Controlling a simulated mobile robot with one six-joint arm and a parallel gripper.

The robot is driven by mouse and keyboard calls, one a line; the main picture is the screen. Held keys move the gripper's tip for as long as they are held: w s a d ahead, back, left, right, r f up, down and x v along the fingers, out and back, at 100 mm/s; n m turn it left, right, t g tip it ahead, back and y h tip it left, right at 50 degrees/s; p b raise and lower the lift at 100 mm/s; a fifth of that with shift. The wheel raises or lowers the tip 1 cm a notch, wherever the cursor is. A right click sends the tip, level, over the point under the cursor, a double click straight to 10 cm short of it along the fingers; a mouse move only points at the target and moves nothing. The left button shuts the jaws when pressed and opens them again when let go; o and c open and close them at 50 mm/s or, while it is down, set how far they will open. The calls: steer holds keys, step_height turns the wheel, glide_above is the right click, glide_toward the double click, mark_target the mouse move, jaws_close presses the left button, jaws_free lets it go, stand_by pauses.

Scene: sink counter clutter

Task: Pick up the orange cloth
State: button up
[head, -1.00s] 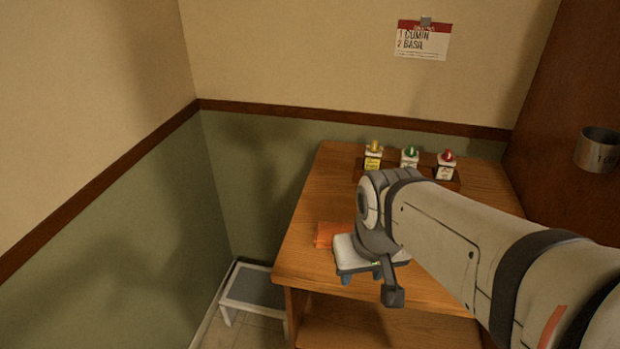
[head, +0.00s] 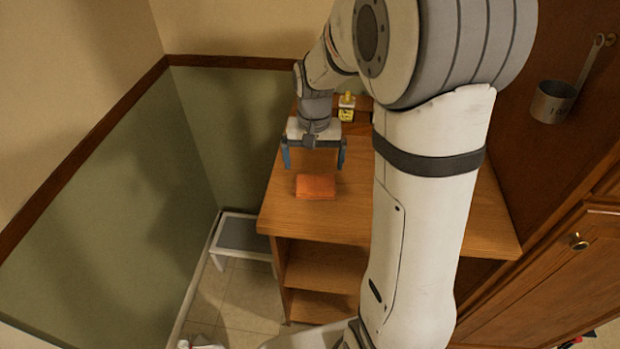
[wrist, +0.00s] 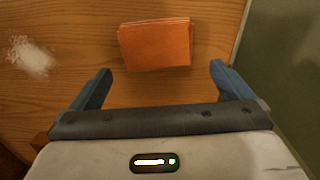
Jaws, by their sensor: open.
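The orange cloth (head: 316,187) lies folded flat on the wooden counter top near its left front part. In the wrist view the cloth (wrist: 155,46) sits ahead of the fingers, between their lines and clear of both. My gripper (head: 314,164) is open and empty, just behind the cloth in the head view, with its blue fingers pointing down. In the wrist view the fingertips of my gripper (wrist: 161,72) stand wide apart, on either side of the cloth's near edge. How high the fingers are above the wood is hard to tell.
A yellow-topped bottle (head: 346,107) stands at the back of the wooden counter (head: 288,215). A white patch (wrist: 32,56) is on the wood left of the cloth. A grey step stool (head: 243,232) stands on the floor at left. A metal cup (head: 552,101) hangs on the right side.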

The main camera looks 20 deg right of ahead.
mark_target(315, 182)
steer(key=f, duration=0.3)
steer(key=f+p, duration=0.1)
steer(key=f, duration=0.2)
steer(key=shift+s+d+f, duration=0.1)
steer(key=shift+s+f, duration=0.05)
steer(key=shift+s, duration=0.05)
steer(key=shift+c, duration=0.2)
steer(key=c, duration=0.7)
steer(key=shift+o, duration=0.2)
step_height(315, 182, up, 10)
steer(key=shift+b, duration=0.45)
